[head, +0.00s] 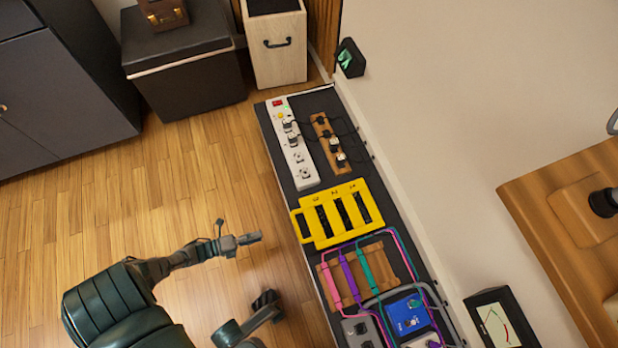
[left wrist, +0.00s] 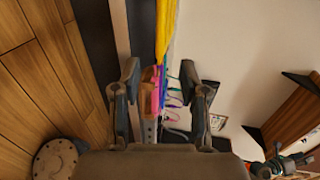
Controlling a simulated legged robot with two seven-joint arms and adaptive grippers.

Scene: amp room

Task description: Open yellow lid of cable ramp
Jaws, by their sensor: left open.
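The yellow cable ramp (head: 317,224) lies on the dark pedalboard, with dark slots across its top. From this angle I cannot tell its lid apart from its body or judge how the lid stands. Part of the yellow ramp also shows at the top of the left wrist view (left wrist: 163,32). My left gripper (head: 257,269) is left of and below the ramp in the head view, apart from it. Its two fingers are spread and empty, and the wrist view shows the gap between them (left wrist: 160,80).
The dark board (head: 291,215) stands along the wall. It carries a white power strip (head: 297,160), a wooden block with plugs (head: 327,140), coloured cables (head: 347,277) and a blue pedal (head: 408,314). A wooden table (head: 560,215) is at right. Bare wooden floor (head: 200,180) lies left of the board.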

